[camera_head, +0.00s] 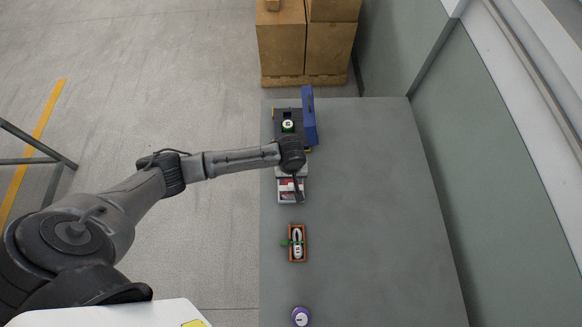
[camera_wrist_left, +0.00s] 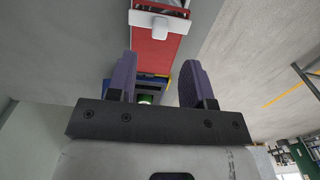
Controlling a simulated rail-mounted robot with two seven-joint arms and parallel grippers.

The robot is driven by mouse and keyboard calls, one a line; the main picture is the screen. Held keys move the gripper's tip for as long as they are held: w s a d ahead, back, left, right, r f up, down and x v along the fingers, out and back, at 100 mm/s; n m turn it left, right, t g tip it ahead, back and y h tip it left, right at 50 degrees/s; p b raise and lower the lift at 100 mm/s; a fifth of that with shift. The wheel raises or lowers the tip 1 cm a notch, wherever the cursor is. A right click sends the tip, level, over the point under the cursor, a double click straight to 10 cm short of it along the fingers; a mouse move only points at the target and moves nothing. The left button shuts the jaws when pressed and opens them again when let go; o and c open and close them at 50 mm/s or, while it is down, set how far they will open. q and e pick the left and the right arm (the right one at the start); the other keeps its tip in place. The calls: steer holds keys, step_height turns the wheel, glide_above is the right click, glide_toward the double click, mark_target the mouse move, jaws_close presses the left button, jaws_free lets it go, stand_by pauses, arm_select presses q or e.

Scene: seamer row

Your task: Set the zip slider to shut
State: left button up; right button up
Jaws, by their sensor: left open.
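A red case (camera_head: 287,188) with a pale rim sits on the table, partly hidden under my left wrist in the head view. It also shows at the top of the left wrist view as a red face (camera_wrist_left: 152,48). A small white block (camera_wrist_left: 160,27), possibly the zip slider, stands out from that red face. My left gripper (camera_wrist_left: 157,68) is open, with its two purple fingers apart and nothing between them. The red case is beyond the fingertips; I cannot tell whether they touch it. My right gripper is not in view.
A blue box (camera_head: 309,115) with a raised lid stands behind the red case. The grey table (camera_head: 380,220) is clear to the right. Cardboard boxes (camera_head: 281,45) stand beyond it.

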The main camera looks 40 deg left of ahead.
mark_target(291, 185)
arm_select(q)
steer(key=shift+r, duration=2.9)
